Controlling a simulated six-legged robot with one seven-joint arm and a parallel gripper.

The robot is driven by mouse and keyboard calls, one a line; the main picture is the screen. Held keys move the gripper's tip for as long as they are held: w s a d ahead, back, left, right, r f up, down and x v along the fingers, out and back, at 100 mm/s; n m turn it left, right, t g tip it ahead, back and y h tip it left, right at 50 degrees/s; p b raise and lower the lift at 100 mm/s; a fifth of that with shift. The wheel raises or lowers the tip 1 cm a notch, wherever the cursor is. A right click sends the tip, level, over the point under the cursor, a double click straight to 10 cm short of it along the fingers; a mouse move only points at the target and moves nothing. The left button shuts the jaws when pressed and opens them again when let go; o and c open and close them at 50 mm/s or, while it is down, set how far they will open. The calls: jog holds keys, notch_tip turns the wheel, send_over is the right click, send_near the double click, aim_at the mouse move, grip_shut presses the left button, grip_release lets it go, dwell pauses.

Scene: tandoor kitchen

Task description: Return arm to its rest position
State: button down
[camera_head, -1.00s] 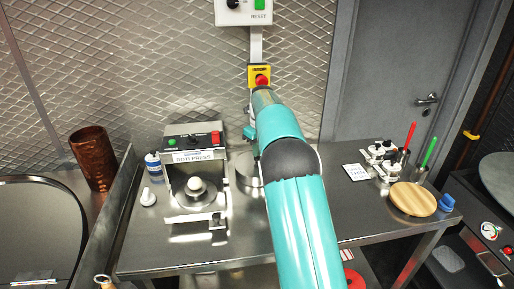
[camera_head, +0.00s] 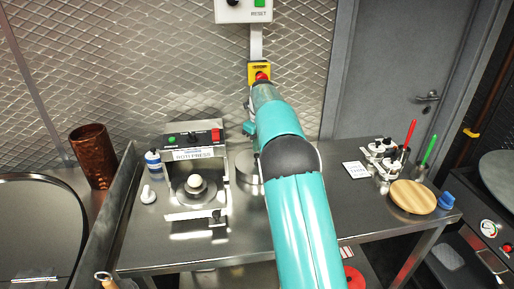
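My teal arm reaches from the bottom of the view up over the steel table (camera_head: 360,211) toward the wall. My gripper (camera_head: 252,112) is at the far end of the arm, just below a yellow box with a red button (camera_head: 260,74). The gripper is mostly hidden by the arm, and its fingers are too small to read. I cannot tell whether it touches the box.
A roti press (camera_head: 195,184) stands left of my arm, with a white-and-blue bottle (camera_head: 153,163) beside it. A round wooden board (camera_head: 413,197), white-topped jars (camera_head: 380,153) and a blue cap (camera_head: 446,201) are at right. A copper vessel (camera_head: 91,157) stands far left.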

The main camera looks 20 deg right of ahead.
jog(key=shift+r, duration=2.7)
jog(key=s+a+r+n+t, duration=0.1)
jog(key=s+a+r+n, duration=0.3)
jog(key=s, duration=0.3)
jog(key=s+a+r+n+t, duration=0.1)
jog(key=s+a+r+n, duration=0.1)
jog(key=s+r+n, duration=0.35)
jog(key=s+a+r+n, duration=0.2)
jog(key=s+r+n, duration=0.1)
jog(key=s+n, duration=0.4)
jog(key=s+a+f+n, duration=0.2)
jog(key=s+n, duration=0.3)
jog(key=s, duration=0.3)
jog(key=s+a+f+n+t, duration=0.1)
jog(key=s+f+n, duration=0.3)
jog(key=s, duration=0.4)
jog(key=s+a+f+n+t, duration=0.1)
jog(key=s+a+f+n, duration=0.2)
jog(key=s+n, duration=0.2)
jog(key=s, duration=0.3)
jog(key=shift+a+n+h, duration=0.3)
jog(key=shift+a+n, duration=0.05)
jog(key=shift+f, duration=0.1)
